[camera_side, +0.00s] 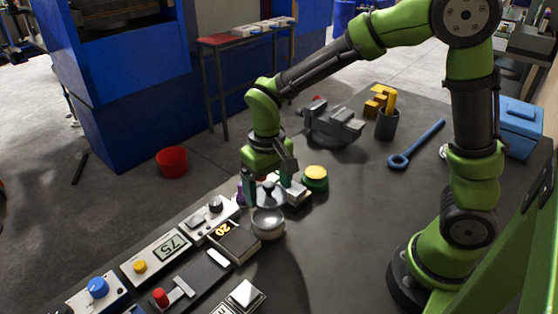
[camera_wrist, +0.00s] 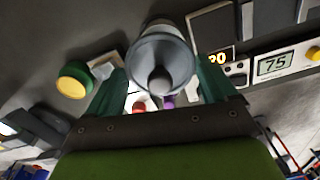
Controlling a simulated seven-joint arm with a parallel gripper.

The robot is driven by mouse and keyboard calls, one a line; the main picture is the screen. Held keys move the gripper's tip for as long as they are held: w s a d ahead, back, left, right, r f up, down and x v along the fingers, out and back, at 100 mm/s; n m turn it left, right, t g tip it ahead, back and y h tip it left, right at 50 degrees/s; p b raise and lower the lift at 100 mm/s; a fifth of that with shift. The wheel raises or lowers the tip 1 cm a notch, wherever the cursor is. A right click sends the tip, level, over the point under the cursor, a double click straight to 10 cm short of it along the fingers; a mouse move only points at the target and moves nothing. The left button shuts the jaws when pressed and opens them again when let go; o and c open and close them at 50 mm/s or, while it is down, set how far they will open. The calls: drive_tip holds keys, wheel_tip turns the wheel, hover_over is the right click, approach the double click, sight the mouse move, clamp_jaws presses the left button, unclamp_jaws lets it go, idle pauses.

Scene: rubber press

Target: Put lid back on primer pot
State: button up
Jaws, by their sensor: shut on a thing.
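The primer pot (camera_side: 267,225) is a small round silver-grey pot on the dark bench, below my gripper in the side view. The lid (camera_side: 270,199) is a grey disc with a dark knob, just above the pot's mouth. My gripper (camera_side: 267,188) points down and is shut on the lid. In the wrist view the lid (camera_wrist: 161,52) lies between the green fingers of my gripper (camera_wrist: 160,82), its knob toward the camera. The pot's rim (camera_wrist: 160,24) shows partly past the lid's edge; the rest is hidden. I cannot tell whether lid and pot touch.
A green pot with a yellow top (camera_side: 315,177) stands close by on the right. A scale-like box with a lit display (camera_side: 233,241) is close on the left. The bench's right middle is clear.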

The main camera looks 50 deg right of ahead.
drive_tip(key=shift+w+a+r, duration=0.1)
drive_tip(key=shift+w+r, duration=0.05)
drive_tip(key=shift+w, duration=0.15)
drive_tip(key=shift+f, duration=3.1)
drive_tip(key=shift+f, duration=0.15)
drive_tip(key=o, duration=0.8)
drive_tip(key=shift+r, duration=3.5)
drive_tip(key=shift+c, duration=0.4)
